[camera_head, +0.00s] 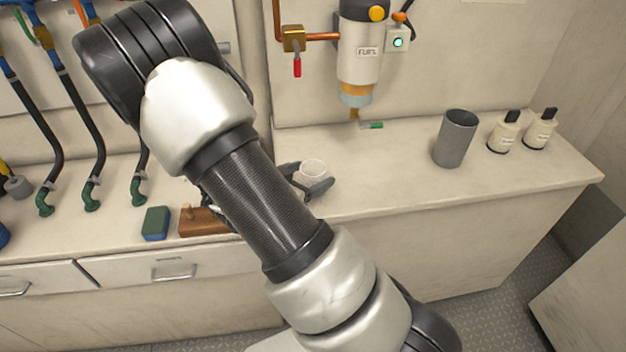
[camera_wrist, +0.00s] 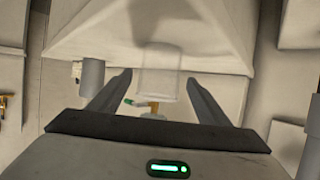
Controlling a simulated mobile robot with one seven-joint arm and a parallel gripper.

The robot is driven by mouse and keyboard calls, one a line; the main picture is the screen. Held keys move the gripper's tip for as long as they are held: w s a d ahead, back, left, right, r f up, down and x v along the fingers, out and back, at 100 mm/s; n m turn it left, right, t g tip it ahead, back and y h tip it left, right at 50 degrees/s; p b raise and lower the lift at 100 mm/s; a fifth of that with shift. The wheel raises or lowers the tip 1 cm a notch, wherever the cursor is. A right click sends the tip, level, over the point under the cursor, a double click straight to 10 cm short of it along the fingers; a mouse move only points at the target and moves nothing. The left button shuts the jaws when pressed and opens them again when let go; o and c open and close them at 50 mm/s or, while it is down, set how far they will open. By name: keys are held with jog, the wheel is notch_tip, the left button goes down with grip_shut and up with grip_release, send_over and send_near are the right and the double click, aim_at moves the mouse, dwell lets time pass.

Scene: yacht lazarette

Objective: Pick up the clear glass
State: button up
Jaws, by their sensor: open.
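The clear glass (camera_head: 313,171) stands on the pale counter below and left of the fuel filter in the head view. My gripper (camera_head: 307,180) is open at the glass, with a dark finger on either side of it; part of the hand is hidden behind my arm. In the wrist view the see-through glass (camera_wrist: 160,74) lies between the two spread fingers of my gripper (camera_wrist: 157,82). I cannot tell whether either finger touches the glass.
A grey tumbler (camera_head: 455,138) and two cream bottles (camera_head: 503,132) (camera_head: 540,128) stand to the right on the counter. The fuel filter (camera_head: 360,50) and its green-handled valve (camera_head: 371,125) hang behind. A blue-green sponge (camera_head: 156,223) and a wooden block (camera_head: 203,222) lie left.

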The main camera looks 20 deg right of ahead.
jog(key=x, duration=0.2)
jog(key=b+x, duration=0.1)
jog(key=x, duration=0.2)
jog(key=shift+s+a+f, duration=0.1)
jog(key=shift+s+f, duration=0.15)
jog(key=shift+f, duration=0.1)
jog(key=shift+w+d+f, duration=0.1)
jog(key=shift+w+d, duration=0.1)
jog(key=shift+d, duration=0.1)
jog(key=c, duration=1.2)
jog(key=shift+o, duration=0.2)
